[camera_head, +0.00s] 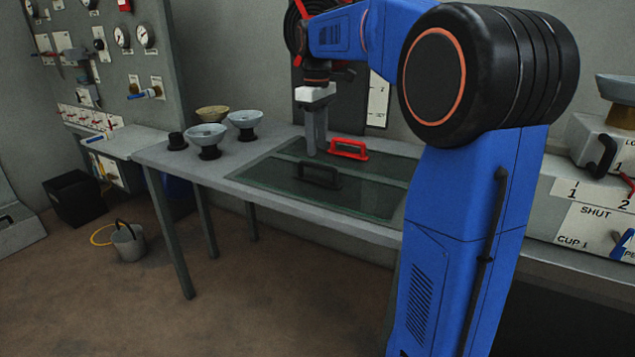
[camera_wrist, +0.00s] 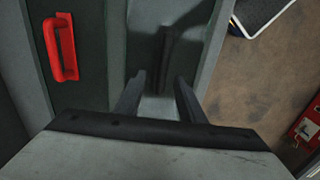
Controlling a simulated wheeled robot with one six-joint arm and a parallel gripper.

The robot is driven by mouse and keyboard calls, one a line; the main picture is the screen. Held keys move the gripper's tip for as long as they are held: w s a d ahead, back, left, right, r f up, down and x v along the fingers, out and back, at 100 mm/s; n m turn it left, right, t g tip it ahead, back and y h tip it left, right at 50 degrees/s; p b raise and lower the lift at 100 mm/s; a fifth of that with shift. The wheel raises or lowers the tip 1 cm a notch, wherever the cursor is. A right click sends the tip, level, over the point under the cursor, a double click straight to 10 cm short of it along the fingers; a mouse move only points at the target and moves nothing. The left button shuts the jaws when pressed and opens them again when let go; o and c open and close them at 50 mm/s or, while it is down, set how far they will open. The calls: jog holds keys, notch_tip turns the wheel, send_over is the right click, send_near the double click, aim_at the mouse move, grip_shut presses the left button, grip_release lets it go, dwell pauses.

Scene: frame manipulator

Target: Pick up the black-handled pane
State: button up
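The black-handled pane (camera_head: 345,195) is a dark, glassy sheet lying flat on the grey table. In the wrist view the black handle (camera_wrist: 167,46) shows ahead of the fingertips, slightly right of centre. My gripper (camera_head: 316,152) points down above the panes, behind the black handle in the head view and apart from it. In the wrist view my gripper (camera_wrist: 157,85) has its two fingers spread with nothing between them.
A second pane with a red handle (camera_head: 348,148) lies just behind; its red handle is also in the wrist view (camera_wrist: 62,48). Several cup-like bowls on black stands (camera_head: 207,138) stand on the table's (camera_head: 190,165) left part. A panel with gauges is at back left.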

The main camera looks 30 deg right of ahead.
aim_at(317, 165)
jog(key=shift+s+f, duration=0.2)
jog(key=shift+f, duration=1.65)
jog(key=shift+s+f, duration=0.15)
jog(key=shift+f, duration=1.7)
grip_shut()
